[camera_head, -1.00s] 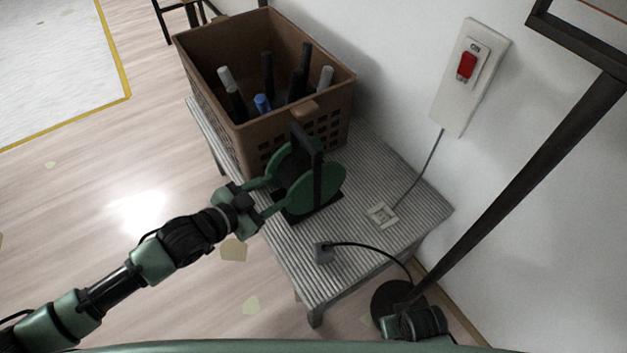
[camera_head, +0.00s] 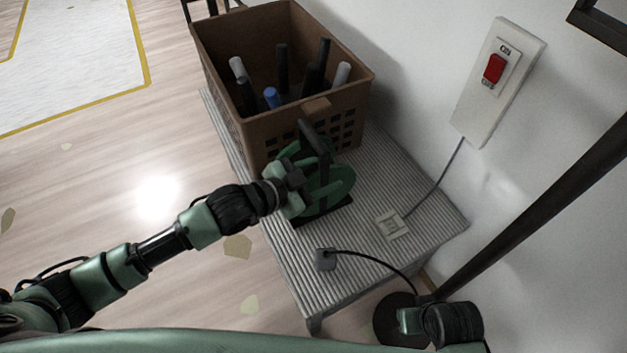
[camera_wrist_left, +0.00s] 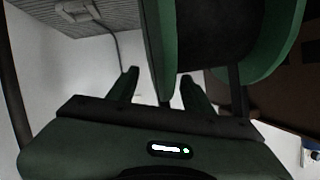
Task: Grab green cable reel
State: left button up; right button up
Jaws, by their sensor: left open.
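The green cable reel (camera_head: 341,183) stands on the ribbed grey table, in front of the brown crate. It has round green flanges, a dark handle frame and a dark base. My left gripper (camera_head: 304,184) reaches it from the left and hides part of its near side. In the left wrist view, the jaws (camera_wrist_left: 160,88) are open, one finger on each side of the edge of a green flange (camera_wrist_left: 158,50). I cannot tell whether either finger touches it.
The brown crate (camera_head: 262,135), holding several bottles, stands close behind the reel. The ribbed table (camera_head: 300,262) carries a grey plug (camera_head: 325,259) and a socket plate (camera_head: 393,224) with cables. A wall switch (camera_head: 497,80) and a dark slanted pole (camera_head: 540,210) are at the right.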

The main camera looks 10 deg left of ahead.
pick_arm(q)
jog(key=shift+w+d+f, duration=0.1)
jog(key=shift+w+d, duration=0.05)
jog(key=shift+d, duration=0.05)
grip_shut()
jog(key=shift+a+f, duration=0.15)
jog(key=shift+f, duration=0.2)
dwell(0.9)
jog(key=shift+r, duration=0.2)
